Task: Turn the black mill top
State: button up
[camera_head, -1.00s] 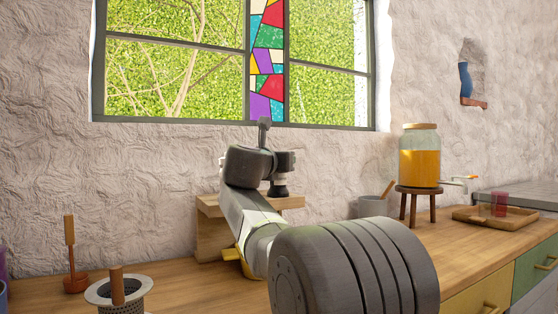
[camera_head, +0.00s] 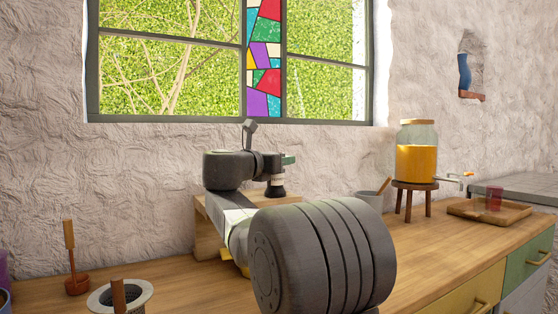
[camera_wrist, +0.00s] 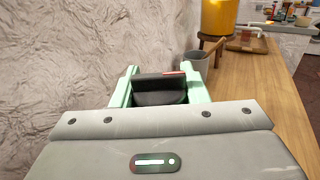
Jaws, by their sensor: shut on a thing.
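The black mill top (camera_wrist: 160,90) sits between the two pale green fingers of my gripper (camera_wrist: 160,86) in the wrist view. The fingers are shut on it from both sides. My arm hides part of the gripper and of the mill's surroundings.
A wooden stand (camera_head: 207,228) is under the mill, partly behind my arm. A grey pot (camera_head: 368,204) and a drink dispenser (camera_head: 416,160) on a stool stand to the right. A strainer (camera_head: 120,296) and a wooden-handled tool (camera_head: 70,250) are at the left. The wall is close behind.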

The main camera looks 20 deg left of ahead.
jog(key=o, duration=1)
notch_tip(320, 180, up, 10)
jog(key=p, duration=0.5)
jog(key=shift+p, duration=0.35)
